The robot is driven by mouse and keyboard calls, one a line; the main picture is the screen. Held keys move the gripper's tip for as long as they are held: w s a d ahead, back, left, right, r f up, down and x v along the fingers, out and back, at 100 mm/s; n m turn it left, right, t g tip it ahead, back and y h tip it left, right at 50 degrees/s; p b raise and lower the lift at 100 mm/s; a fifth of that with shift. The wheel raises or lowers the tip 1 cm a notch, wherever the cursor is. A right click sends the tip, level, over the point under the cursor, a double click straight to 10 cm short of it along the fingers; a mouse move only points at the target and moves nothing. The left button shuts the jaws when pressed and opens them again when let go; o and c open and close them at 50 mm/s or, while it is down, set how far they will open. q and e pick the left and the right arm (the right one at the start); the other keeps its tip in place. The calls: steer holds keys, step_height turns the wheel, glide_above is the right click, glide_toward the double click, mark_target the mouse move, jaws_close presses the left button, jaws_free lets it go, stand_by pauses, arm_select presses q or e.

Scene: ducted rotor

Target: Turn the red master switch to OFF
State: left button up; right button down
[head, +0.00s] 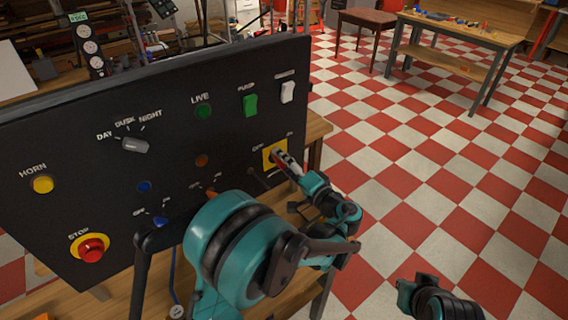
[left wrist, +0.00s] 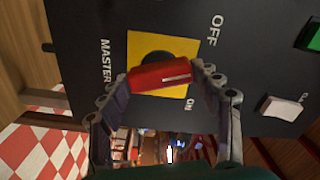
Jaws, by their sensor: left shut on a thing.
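The red master switch (left wrist: 160,75) is a bar-shaped knob on a yellow plate (left wrist: 135,48) on the dark panel. In the left wrist view the bar lies nearly level, and its white line points right, between the OFF label (left wrist: 215,30) and the ON label (left wrist: 189,103). My left gripper (left wrist: 163,78) is shut on the bar, one finger at each end. In the head view the yellow plate (head: 268,152) is at the panel's lower right, and my left gripper (head: 280,158) reaches it from the front, hiding most of the knob. No fingers of my right gripper show.
The panel also has a green pump switch (head: 250,105), a white switch (head: 288,92), a grey day-dusk-night knob (head: 135,145), a yellow horn button (head: 43,184) and a red stop button (head: 91,249). Checkered floor lies open to the right, with a workbench (head: 455,32) behind.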

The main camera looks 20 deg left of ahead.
arm_select(q)
steer(key=n, duration=0.4)
steer(key=shift+n, duration=0.4)
stand_by(0.4)
steer(key=o, duration=1.1)
steer(key=v, duration=1.2)
